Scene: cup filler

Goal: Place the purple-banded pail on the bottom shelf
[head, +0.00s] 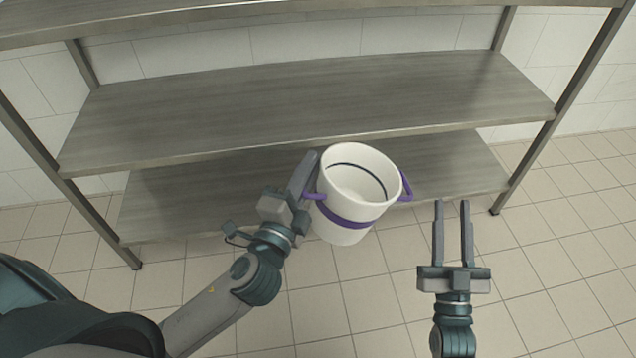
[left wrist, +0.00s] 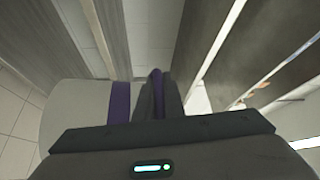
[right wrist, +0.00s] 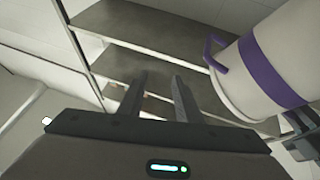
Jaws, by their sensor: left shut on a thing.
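The white pail (head: 345,230) with a purple band and two purple side handles is held upright and looks empty inside in the head view. My left gripper (head: 310,180) is shut on its left handle; the pail's side and the handle between the fingers show in the left wrist view (left wrist: 85,120). The pail is in front of the bottom shelf (head: 200,195), overlapping its front edge in the picture. My right gripper (head: 452,215) is open and empty, right of the pail and apart from it. The pail also shows in the right wrist view (right wrist: 285,60).
The middle shelf (head: 300,105) lies above the bottom shelf, and a top shelf (head: 150,18) is higher. Metal legs (head: 570,90) stand at the corners. The visible part of the bottom shelf is bare. Tiled floor (head: 550,250) lies free in front.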

